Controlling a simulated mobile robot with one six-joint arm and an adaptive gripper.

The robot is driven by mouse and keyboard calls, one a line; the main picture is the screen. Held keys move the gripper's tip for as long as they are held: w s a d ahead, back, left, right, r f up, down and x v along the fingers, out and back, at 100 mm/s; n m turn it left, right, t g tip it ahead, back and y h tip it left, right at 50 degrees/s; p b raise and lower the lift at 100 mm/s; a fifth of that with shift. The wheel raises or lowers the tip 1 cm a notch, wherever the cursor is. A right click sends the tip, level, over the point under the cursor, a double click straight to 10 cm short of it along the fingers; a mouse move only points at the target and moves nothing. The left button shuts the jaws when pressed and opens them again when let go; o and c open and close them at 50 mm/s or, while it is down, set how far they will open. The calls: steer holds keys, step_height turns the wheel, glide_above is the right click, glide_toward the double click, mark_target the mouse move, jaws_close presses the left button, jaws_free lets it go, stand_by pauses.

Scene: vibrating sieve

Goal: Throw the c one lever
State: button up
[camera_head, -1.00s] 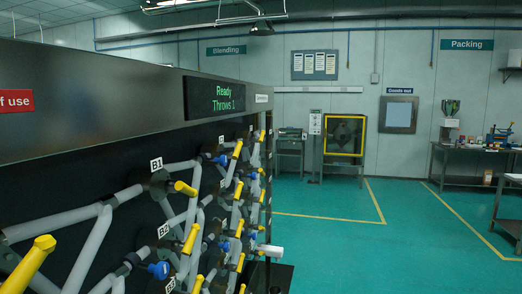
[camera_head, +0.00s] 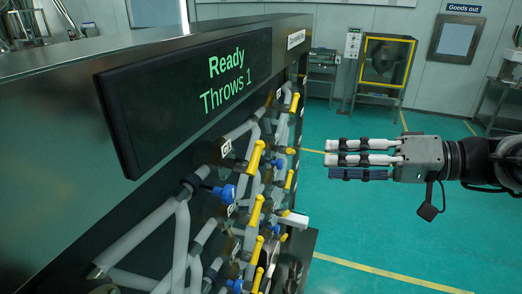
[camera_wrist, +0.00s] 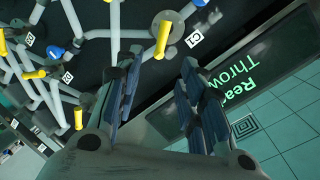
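The C1 lever has a yellow handle (camera_head: 256,157) on the pipe panel, beside the white C1 tag (camera_head: 226,148). In the wrist view the yellow handle (camera_wrist: 162,39) points toward the camera, next to the C1 tag (camera_wrist: 194,39). My gripper (camera_head: 328,158) is to the right of the panel, fingers pointing left at it, apart from the levers. In the wrist view my gripper (camera_wrist: 162,62) has its fingers spread with nothing between them. The C1 handle appears just beyond the gap between the fingertips.
The display (camera_head: 190,90) above the pipes reads "Ready, Throws 1". Several other yellow levers and blue knobs (camera_head: 223,193) crowd the panel below and beyond C1. A white-ended handle (camera_head: 293,218) sticks out to the right. Green floor (camera_head: 400,225) is open on the right.

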steer(key=b+x, duration=0.1)
steer(key=x, duration=1.5)
steer(key=shift+s, duration=0.45)
steer(key=shift+c, duration=0.2)
steer(key=shift+f, duration=0.1)
jaws_close()
